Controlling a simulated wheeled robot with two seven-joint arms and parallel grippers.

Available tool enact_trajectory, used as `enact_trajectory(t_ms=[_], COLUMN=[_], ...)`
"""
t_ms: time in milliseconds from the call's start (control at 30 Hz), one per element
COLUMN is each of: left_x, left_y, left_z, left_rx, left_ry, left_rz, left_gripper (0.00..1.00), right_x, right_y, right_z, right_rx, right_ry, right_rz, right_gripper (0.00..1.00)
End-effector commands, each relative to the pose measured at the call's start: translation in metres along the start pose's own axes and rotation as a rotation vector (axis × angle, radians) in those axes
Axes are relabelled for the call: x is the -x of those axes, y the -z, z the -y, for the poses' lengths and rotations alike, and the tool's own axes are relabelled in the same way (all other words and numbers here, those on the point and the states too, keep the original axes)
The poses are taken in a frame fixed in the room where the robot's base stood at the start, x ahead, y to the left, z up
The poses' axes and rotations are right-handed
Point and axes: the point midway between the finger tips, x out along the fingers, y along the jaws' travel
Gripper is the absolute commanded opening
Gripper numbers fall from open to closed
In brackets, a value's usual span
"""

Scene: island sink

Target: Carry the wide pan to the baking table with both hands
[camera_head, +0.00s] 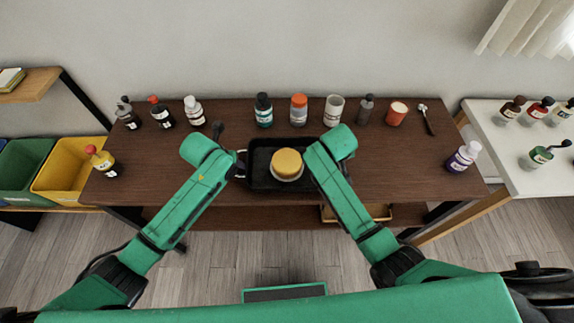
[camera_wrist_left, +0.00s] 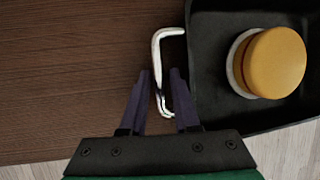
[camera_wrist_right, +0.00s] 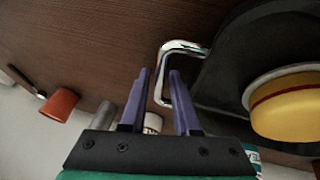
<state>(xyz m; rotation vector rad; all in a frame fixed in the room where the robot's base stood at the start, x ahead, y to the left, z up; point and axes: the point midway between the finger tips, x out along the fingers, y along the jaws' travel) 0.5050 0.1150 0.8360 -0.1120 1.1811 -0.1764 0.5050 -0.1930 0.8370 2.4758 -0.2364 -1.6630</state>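The wide pan (camera_head: 258,172) is black and rectangular, with a metal handle at each end. It rests on the dark brown table (camera_head: 225,120) near its front edge. A round yellow-topped thing (camera_head: 287,162) sits inside it. My left gripper (camera_wrist_left: 160,76) is open, its fingers on either side of the pan's left handle (camera_wrist_left: 157,52). My right gripper (camera_wrist_right: 159,74) is open, its fingers on either side of the other handle (camera_wrist_right: 180,46). I see clear gaps between fingers and handles. Which table is the baking table cannot be told.
Several bottles and cups, including a teal bottle (camera_head: 264,112) and a white cup (camera_head: 334,110), stand along the table's back. A purple-labelled bottle (camera_head: 463,157) stands at its right end. A white table (camera_head: 515,175) with bottles is at the right. Yellow (camera_head: 62,178) and green bins are at the left.

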Motion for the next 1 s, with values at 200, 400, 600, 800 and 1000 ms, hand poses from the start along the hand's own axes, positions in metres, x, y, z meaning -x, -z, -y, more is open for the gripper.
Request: enact_trajectory(t_ms=[200, 400, 600, 800, 1000], left_x=[0.0003, 0.0005, 0.0005, 0.0006, 0.0007], left_y=[-0.0001, -0.0002, -0.0003, -0.0004, -0.0005], left_z=[-0.0001, -0.0002, -0.0002, -0.0003, -0.0003], left_rx=[0.0, 0.001, 0.001, 0.001, 0.001], left_ry=[0.0, 0.0, 0.0, 0.0, 0.0], left_rz=[0.0, 0.0, 0.0, 0.001, 0.001], left_gripper=[0.0, 0.0, 0.0, 0.0, 0.0], right_x=[0.0002, 0.0003, 0.0003, 0.0003, 0.0003], right_y=[-0.0001, -0.0002, -0.0002, -0.0002, -0.0003], right_z=[0.0001, 0.0001, 0.0001, 0.0001, 0.0], right_rx=[0.0, 0.0, 0.0, 0.0, 0.0], right_ry=[0.0, 0.0, 0.0, 0.0, 0.0], right_rz=[0.0, 0.001, 0.001, 0.001, 0.001], right_gripper=[0.0, 0.0, 0.0, 0.0, 0.0])
